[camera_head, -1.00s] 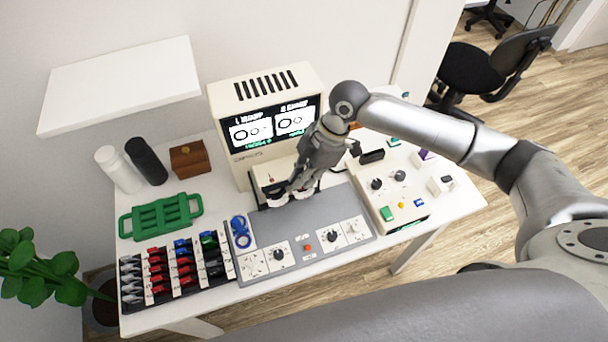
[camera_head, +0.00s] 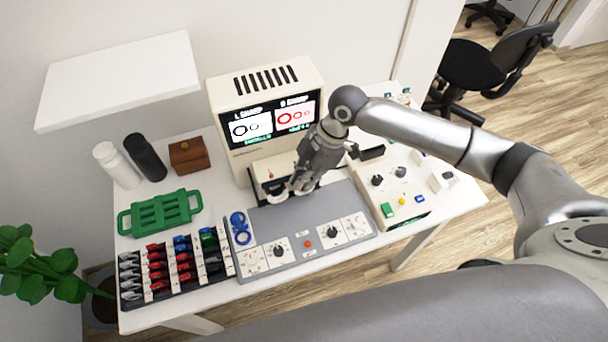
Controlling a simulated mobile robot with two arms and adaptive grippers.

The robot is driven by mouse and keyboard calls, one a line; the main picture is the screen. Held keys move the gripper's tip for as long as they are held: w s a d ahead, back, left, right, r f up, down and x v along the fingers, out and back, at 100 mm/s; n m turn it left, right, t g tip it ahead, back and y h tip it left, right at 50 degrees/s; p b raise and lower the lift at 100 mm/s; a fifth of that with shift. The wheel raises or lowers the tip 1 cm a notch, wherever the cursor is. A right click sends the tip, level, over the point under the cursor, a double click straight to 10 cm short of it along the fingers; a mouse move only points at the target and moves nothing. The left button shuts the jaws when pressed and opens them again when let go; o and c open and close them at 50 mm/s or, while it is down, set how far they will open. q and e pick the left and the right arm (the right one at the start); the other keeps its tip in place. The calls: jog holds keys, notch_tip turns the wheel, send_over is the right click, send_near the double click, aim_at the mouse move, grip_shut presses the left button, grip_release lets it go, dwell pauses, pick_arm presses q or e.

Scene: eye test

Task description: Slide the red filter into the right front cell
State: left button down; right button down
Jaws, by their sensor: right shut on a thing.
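My right gripper (camera_head: 301,187) reaches down in front of the beige tester (camera_head: 236,113), at the right one of two round cells. It is shut on the red filter, which is too small and too covered by the fingers to make out. The left cell (camera_head: 277,196) shows just left of the fingers. My left gripper is not in view.
A black rack (camera_head: 216,284) of red, blue, green and clear pieces stands at front left. A green tray (camera_head: 160,213), a blue pair of rings (camera_head: 240,228), two bottles and a brown box (camera_head: 189,155) are nearby. A grey knob panel (camera_head: 305,217) lies in front; a white control box (camera_head: 408,190) stands right.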

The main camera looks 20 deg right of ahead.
jog(key=shift+f, duration=0.35)
jog(key=c, duration=1.5)
grip_release()
jog(key=shift+r, duration=0.1)
jog(key=v, duration=1.2)
